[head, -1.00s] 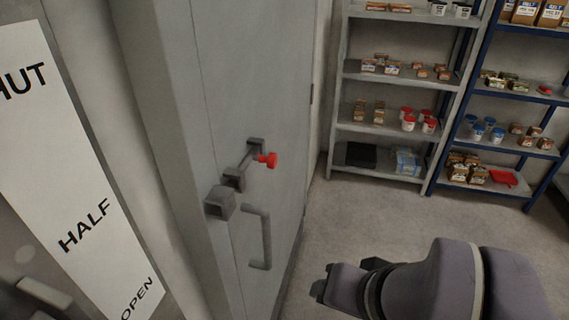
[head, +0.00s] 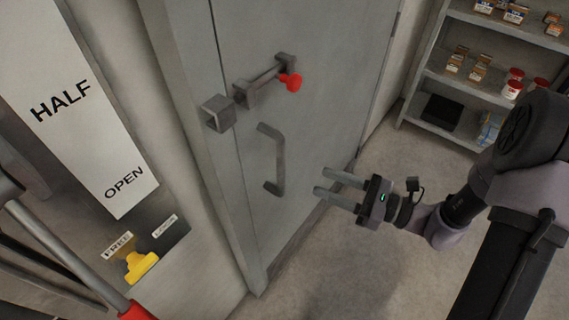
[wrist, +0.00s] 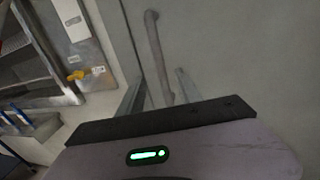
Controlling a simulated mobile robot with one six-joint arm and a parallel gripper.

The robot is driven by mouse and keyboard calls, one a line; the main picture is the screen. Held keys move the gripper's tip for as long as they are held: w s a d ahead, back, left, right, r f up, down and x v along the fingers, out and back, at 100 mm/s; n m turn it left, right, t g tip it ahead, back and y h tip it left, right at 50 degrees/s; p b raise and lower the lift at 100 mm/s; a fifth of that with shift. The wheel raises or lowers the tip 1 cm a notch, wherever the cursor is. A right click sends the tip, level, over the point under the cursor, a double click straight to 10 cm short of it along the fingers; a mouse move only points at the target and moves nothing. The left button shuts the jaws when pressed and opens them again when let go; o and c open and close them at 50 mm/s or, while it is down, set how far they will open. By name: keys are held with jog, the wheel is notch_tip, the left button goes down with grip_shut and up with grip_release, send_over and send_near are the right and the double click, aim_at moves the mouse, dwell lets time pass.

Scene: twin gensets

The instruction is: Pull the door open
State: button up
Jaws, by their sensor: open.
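The grey door (head: 325,100) appears closed in its frame. Its D-shaped pull handle (head: 279,160) stands upright on the door below the bolt. The slide bolt (head: 262,80) with a red knob (head: 291,82) sits above the handle, in front of a square keeper (head: 218,113) on the frame. I cannot tell whether the bolt's end is inside the keeper. My gripper (head: 320,181) is open and empty, its fingers pointing at the handle from the right, a short way off. In the wrist view, the handle (wrist: 156,55) shows between the fingers, with its lower end near them.
Left of the door is a white panel (head: 85,110) marked HALF and OPEN, with a yellow knob (head: 140,265) below it. A red-ended lever (head: 75,265) is at lower left. Shelves (head: 470,85) stand at the back right. The floor (head: 335,265) before the door is clear.

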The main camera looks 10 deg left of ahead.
aim_at(284, 168)
jog(key=a, duration=0.4)
jog(key=w+a+b, duration=0.1)
jog(key=a, duration=0.3)
jog(key=w+a+b, duration=0.1)
jog(key=a, duration=0.3)
jog(key=shift+w, duration=0.2)
grip_shut()
dwell(0.7)
